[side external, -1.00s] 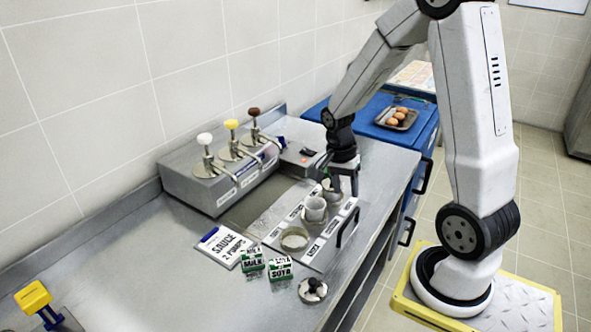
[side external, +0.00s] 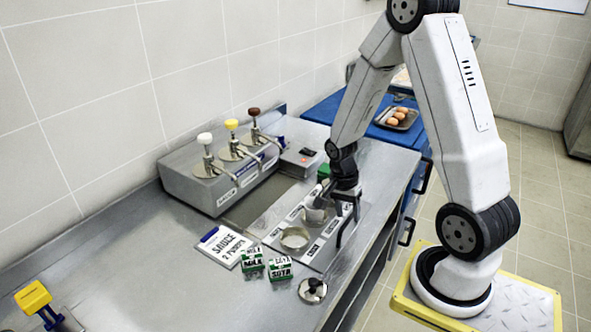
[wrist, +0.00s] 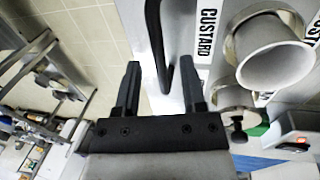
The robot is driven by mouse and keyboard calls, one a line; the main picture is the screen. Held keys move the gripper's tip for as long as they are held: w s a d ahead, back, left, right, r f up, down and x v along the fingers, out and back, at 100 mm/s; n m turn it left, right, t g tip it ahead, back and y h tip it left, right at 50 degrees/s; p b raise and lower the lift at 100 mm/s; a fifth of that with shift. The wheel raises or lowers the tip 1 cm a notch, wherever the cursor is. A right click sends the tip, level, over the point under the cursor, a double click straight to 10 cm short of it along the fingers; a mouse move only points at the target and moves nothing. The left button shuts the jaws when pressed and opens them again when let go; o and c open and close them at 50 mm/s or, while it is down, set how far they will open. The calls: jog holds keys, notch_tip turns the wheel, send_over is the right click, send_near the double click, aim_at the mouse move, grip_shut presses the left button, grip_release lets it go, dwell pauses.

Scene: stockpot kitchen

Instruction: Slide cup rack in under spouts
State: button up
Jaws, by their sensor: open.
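The cup rack (side external: 325,236) is a flat steel plate with printed labels, lying on the counter in front of the sauce dispenser (side external: 215,180). A black bar handle (side external: 352,226) stands on its right edge; it also shows in the wrist view (wrist: 154,35). Pale cups stand in the rack, one in the middle (side external: 314,215) and one nearer the camera (side external: 295,238); the far part is partly hidden by my arm. My gripper (side external: 347,208) is open, low at the handle. In the wrist view the handle bar shows around my fingertips (wrist: 160,78); contact cannot be told.
The dispenser's pumps have white, yellow and brown knobs. A sauce card (side external: 225,246), milk (side external: 252,264) and soya (side external: 279,268) cartons and a round metal lid (side external: 313,290) lie near the rack's close side.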

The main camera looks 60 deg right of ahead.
jog(key=shift+s+f, duration=0.1)
jog(key=shift+f, duration=0.25)
grip_shut()
dwell(1.3)
